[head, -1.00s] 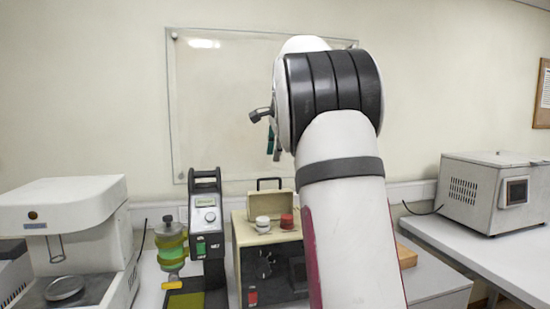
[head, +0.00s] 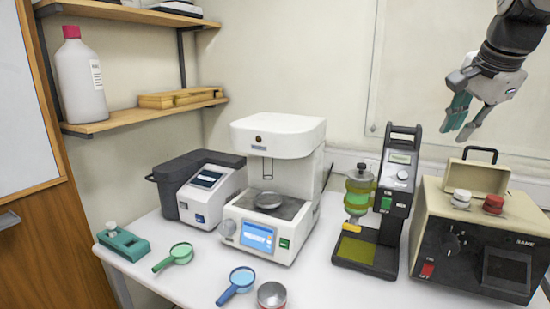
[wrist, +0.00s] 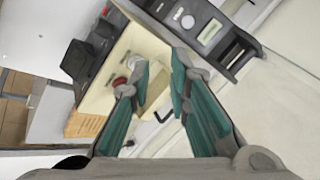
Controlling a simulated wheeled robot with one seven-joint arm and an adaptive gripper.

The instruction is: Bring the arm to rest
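My gripper (head: 459,126) hangs in the upper right of the head view, in the air above the bench and the instruments, with its fingers pointing down. In the wrist view its two green-padded fingers (wrist: 161,66) stand apart with a gap between them, and nothing is held. The upper part of my arm is cut off at the top of the head view.
Below the gripper are a beige tester (head: 452,225) with red and white knobs and a dark upright instrument (head: 398,190). A white analyser (head: 277,140), a grey device (head: 199,188), and magnifiers (head: 237,285) are further left. A shelf (head: 128,122) holds a bottle (head: 80,80).

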